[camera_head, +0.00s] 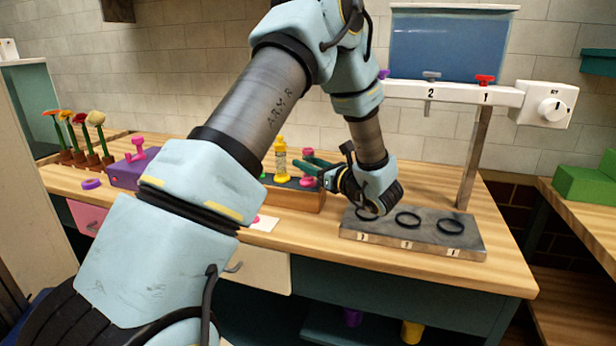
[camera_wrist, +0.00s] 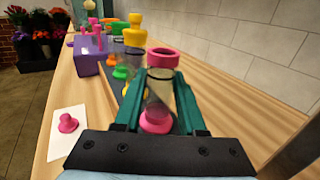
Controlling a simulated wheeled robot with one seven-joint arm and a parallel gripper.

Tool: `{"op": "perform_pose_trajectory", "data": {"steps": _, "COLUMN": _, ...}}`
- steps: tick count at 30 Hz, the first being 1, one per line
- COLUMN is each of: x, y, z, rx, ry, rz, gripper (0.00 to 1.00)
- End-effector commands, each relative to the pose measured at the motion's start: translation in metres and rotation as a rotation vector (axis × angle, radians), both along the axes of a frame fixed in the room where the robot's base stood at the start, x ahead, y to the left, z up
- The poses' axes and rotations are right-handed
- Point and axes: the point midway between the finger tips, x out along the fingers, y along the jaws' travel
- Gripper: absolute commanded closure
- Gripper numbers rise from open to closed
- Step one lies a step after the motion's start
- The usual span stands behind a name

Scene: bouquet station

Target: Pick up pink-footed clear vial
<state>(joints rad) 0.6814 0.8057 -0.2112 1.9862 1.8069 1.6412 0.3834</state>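The pink-footed clear vial (camera_wrist: 160,90) stands upright in the wrist view, with a pink rim on top and a pink foot below. In the head view its pink foot (camera_head: 307,181) shows at the right part of the wooden rack, and my gripper hides part of its body. My gripper (camera_wrist: 161,82) has its two green fingers on either side of the vial's clear body, close to its walls. I cannot tell whether the fingers press on it. In the head view my gripper (camera_head: 308,164) reaches leftward over the rack.
A yellow-capped vial (camera_head: 280,160) stands just left of the pink one, beyond it in the wrist view. A purple block (camera_head: 128,171) is farther left. A grey stand with black rings (camera_head: 408,232) lies below my wrist. A white card with a pink piece (camera_wrist: 66,130) lies nearby.

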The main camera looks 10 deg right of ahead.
Motion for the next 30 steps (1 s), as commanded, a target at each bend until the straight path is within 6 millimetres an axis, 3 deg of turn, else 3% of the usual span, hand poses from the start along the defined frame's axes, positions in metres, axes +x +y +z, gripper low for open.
{"op": "perform_pose_trajectory", "data": {"steps": 1, "x": -0.0001, "y": -0.0001, "z": 0.0001, "rx": 0.000, "ry": 0.000, "rz": 0.000, "gripper": 0.67}}
{"op": "perform_pose_trajectory", "data": {"steps": 10, "x": -0.0001, "y": -0.0001, "z": 0.0001, "rx": 0.000, "ry": 0.000, "rz": 0.000, "gripper": 1.00}}
{"op": "perform_pose_trajectory", "data": {"steps": 30, "x": 0.0000, "y": -0.0002, "z": 0.0015, "rx": 0.000, "ry": -0.002, "rz": 0.000, "gripper": 1.00}}
